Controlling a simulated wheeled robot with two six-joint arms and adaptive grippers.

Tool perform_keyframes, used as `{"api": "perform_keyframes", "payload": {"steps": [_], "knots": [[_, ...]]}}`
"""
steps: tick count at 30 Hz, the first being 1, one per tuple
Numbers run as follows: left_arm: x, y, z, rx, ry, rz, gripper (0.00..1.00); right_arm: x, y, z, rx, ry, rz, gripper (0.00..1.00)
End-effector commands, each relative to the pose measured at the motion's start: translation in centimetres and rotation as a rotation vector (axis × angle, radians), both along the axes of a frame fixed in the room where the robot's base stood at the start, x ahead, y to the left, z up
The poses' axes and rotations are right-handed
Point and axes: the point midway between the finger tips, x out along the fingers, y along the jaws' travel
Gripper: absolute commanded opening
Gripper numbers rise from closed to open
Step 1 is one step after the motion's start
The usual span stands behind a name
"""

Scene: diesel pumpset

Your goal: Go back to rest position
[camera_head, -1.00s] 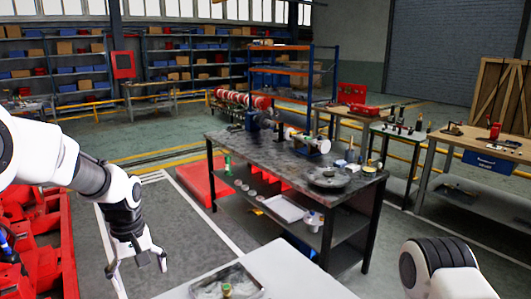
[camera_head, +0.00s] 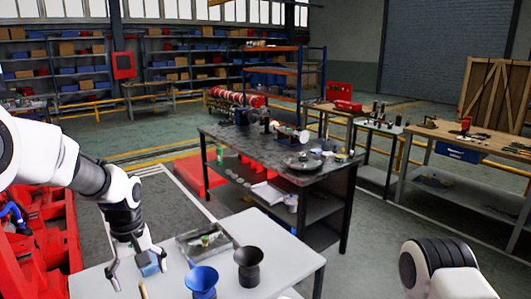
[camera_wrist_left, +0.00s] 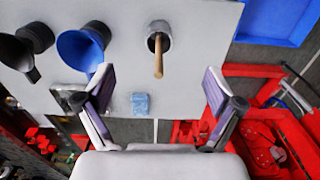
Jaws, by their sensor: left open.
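My left gripper (camera_head: 138,270) hangs at the lower left of the head view, over the left end of a white table (camera_head: 262,272). It is open, and its two fingers are spread wide in the left wrist view (camera_wrist_left: 158,88). A small blue block (camera_wrist_left: 140,104) shows between the fingers in that view, near the table's edge, with no finger closed on it. My right arm (camera_head: 440,268) shows only as a link at the lower right; its gripper is out of view.
On the white table stand a blue funnel (camera_head: 202,282), a black funnel (camera_head: 248,266) and a metal tray (camera_head: 192,243). A cup with a wooden-handled tool (camera_wrist_left: 159,40) shows in the wrist view. Red machinery (camera_head: 45,235) is at left; a dark workbench (camera_head: 335,177) stands beyond.

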Motion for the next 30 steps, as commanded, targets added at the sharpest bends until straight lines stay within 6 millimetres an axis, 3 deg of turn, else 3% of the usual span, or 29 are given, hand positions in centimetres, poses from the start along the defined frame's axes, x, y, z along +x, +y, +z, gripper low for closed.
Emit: {"api": "perform_keyframes", "payload": {"steps": [1, 10, 17, 20, 23, 27, 30], "knots": [[-0.3, 0.0, -1.6, -0.001, 0.021, 0.0, 0.93, 0.0, 0.0, -0.5, 0.0, 0.0, 0.0, 0.4], [-2.3, -0.1, -8.8, 0.002, 0.14, -0.003, 0.93, 0.0, 0.0, -2.1, 0.0, -0.001, 0.001, 0.4], [-7.2, -0.5, -16.8, 0.0, 0.308, -0.007, 0.93, 0.0, 0.0, -3.7, 0.0, 0.0, 0.0, 0.4], [-10.6, -0.7, -21.6, -0.004, 0.388, -0.013, 0.93, 0.0, 0.0, -4.8, 0.0, 0.0, 0.0, 0.4], [-15.5, -1.1, -27.8, -0.015, 0.468, -0.036, 0.93, 0.0, 0.0, -6.3, 0.0, 0.0, 0.0, 0.4], [-24.9, -1.9, -36.6, -0.05, 0.536, -0.114, 0.93, 0.0, 0.0, -8.5, 0.0, 0.0, 0.0, 0.4], [-32.6, -2.5, -41.6, -0.084, 0.515, -0.218, 0.93, 0.0, 0.0, -10.1, 0.0, 0.0, 0.0, 0.4]]}}
